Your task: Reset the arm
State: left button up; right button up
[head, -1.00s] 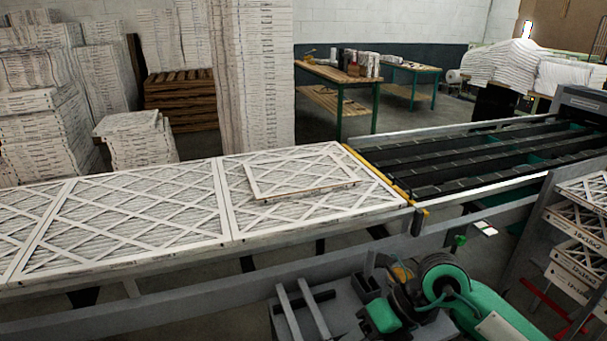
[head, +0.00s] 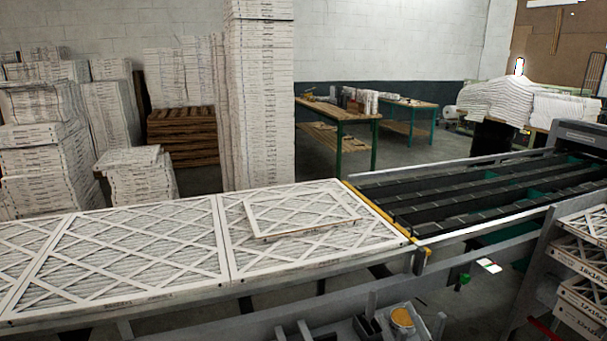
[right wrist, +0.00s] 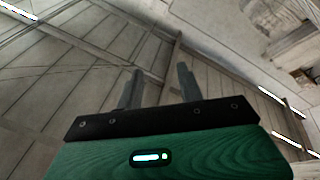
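My right gripper (right wrist: 158,80) shows only in the right wrist view. Its two dark fingers stand apart with nothing between them. Behind the fingers are its black plate and green housing. The wrist camera faces what looks like the ceiling, with panels, beams and bright lamps. No gripper or arm can be made out in the head view now. My left gripper is not in view.
A long conveyor carries large white pleated filters (head: 133,248), with a smaller filter (head: 300,212) on the rightmost one. Dark rollers (head: 470,190) continue right. Boxed filters (head: 585,265) stand on a rack at right. Stacks (head: 258,100) and a work table (head: 338,112) stand behind.

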jog(key=s+d+f+m+g+h, duration=0.3)
jog(key=f+g, duration=0.1)
jog(key=f, duration=0.5)
jog(key=s+d+f+m+g+h, duration=0.3)
jog(key=d+f+m+g, duration=0.1)
jog(key=f, duration=0.4)
jog(key=s+f+g+y, duration=0.1)
jog(key=s+f+g, duration=0.4)
jog(key=s, duration=0.3)
jog(key=s+f+g, duration=0.4)
jog(key=s+f, duration=0.2)
jog(key=s, duration=0.2)
notch_tip(320, 180, down, 30)
jog(key=s+f+g, duration=0.1)
jog(key=g, duration=0.1)
jog(key=s+d+f+g, duration=0.1)
jog(key=s+d+f, duration=0.1)
jog(key=s+f, duration=1.7)
jog(key=shift+s+d+f, duration=0.2)
jog(key=shift+d, duration=0.1)
